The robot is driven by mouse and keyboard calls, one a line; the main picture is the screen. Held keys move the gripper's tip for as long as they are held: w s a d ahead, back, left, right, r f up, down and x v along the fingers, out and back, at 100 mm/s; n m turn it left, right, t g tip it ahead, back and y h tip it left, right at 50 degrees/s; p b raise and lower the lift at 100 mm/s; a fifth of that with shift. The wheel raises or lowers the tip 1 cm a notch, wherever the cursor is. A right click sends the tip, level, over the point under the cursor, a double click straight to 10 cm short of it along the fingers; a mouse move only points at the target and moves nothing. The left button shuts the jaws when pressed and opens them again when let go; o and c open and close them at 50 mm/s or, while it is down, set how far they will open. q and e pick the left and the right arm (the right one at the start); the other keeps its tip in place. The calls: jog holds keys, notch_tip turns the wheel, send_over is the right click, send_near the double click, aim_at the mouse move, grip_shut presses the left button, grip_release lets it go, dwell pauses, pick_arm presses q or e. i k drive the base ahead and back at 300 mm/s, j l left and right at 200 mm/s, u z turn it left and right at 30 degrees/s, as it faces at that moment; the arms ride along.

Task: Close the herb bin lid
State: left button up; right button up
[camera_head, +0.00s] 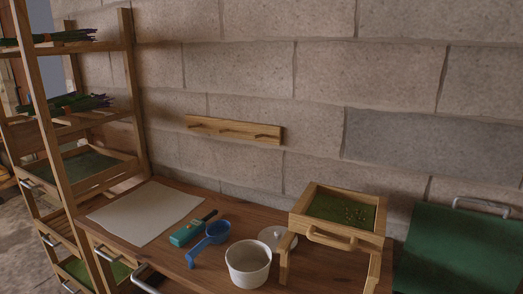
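A dark green panel (455,250) with a pale bar handle (482,204) along its top edge is at the right, beside the table. It looks like the herb bin lid, raised and leaning back toward the stone wall. Its lower part is cut off by the frame, and the bin's body and opening are not visible. Neither of my grippers is in view.
The wooden table (205,264) holds a pale sheet (145,212), a teal tool (188,235), a blue scoop (211,240), a white pot (249,264) and a white lid (273,235). A wooden tray of herbs (338,208) stands on legs. A wooden rack (137,95) is at left.

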aim_at(446, 250)
jog(key=z, duration=1.6)
jog(key=i+l+z, duration=0.2)
jog(key=i+l, duration=0.15)
jog(key=i, duration=0.25)
